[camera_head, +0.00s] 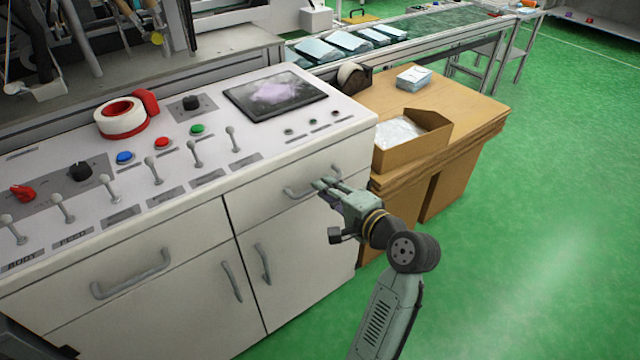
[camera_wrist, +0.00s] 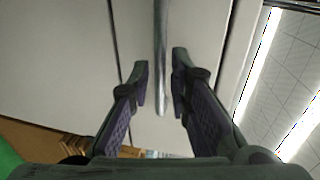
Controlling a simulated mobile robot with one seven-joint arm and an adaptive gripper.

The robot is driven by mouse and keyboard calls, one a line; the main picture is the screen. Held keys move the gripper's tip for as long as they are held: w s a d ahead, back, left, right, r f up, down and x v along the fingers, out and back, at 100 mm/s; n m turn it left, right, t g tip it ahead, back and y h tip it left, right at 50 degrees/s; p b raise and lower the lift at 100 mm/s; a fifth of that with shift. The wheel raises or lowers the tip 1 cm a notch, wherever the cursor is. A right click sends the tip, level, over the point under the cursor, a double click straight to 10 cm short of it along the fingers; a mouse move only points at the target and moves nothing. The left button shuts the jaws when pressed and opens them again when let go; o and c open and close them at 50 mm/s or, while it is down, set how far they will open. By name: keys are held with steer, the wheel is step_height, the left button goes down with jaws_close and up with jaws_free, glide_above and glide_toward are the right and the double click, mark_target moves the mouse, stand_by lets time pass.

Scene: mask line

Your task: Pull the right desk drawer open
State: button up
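The right desk drawer (camera_head: 256,207) is a white panel at the right end of the control desk, and it looks closed. Its grey bar handle (camera_head: 297,194) runs across the front. In the wrist view the handle (camera_wrist: 161,50) runs from the top edge down between my two fingers. My gripper (camera_head: 322,184) is at the right part of the handle, with its arm coming from the lower right. In the wrist view my gripper (camera_wrist: 160,75) is open, with visible gaps between the fingers and the bar. The fingers hide part of the handle's right end in the head view.
A left drawer with its own handle (camera_head: 130,275) and cupboard doors with upright handles (camera_head: 232,281) are on the same desk front. A wooden table (camera_head: 465,125) with an open cardboard box (camera_head: 412,150) stands close on the right. The green floor at right is clear.

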steer(key=shift+x, duration=1.45)
steer(key=shift+c, duration=0.3)
jaws_close()
